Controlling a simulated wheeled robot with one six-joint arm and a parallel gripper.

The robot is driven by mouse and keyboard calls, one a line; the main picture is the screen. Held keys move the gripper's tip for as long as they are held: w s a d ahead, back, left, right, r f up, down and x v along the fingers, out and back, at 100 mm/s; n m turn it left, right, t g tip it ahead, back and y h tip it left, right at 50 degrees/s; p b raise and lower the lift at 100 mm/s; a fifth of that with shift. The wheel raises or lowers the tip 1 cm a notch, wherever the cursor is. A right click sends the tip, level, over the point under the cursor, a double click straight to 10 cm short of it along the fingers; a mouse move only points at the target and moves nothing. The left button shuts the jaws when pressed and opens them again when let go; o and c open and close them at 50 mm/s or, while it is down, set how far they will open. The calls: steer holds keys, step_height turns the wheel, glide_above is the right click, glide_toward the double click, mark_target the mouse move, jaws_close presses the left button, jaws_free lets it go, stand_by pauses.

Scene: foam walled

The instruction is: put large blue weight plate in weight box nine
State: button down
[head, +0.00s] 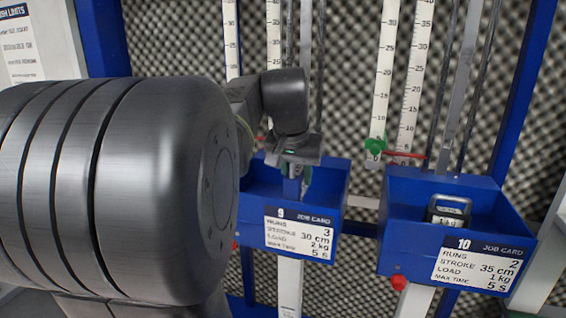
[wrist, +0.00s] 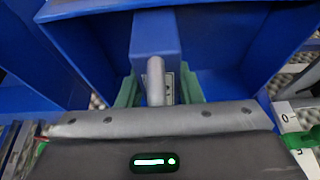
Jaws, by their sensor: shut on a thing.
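My gripper (head: 292,160) is over weight box nine (head: 257,222), the blue open box with the card marked 9. In the wrist view its green fingers (wrist: 160,90) are shut on the large blue weight plate (wrist: 155,35), around its grey handle. In the head view a narrow strip of the plate (head: 292,188) shows below my gripper, inside the box's outline. The blue walls of the box (wrist: 50,45) surround the plate in the wrist view. I cannot tell whether the plate touches the box floor. My gripper hides part of the box's inside.
Weight box ten (head: 400,225) stands to the right and holds a dark weight with a handle (head: 449,210). White scale rulers (head: 386,70) and grey rods rise behind the boxes. A blue upright (head: 523,90) stands at the right, before the foam wall.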

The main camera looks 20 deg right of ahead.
steer(key=shift+f, duration=2.2)
steer(key=c, duration=1.4)
jaws_free()
steer(key=shift+f, duration=0.3)
steer(key=o, duration=0.4)
steer(key=shift+r, duration=0.15)
steer(key=v, duration=1.2)
steer(key=shift+a, duration=0.1)
steer(key=shift+o, duration=0.4)
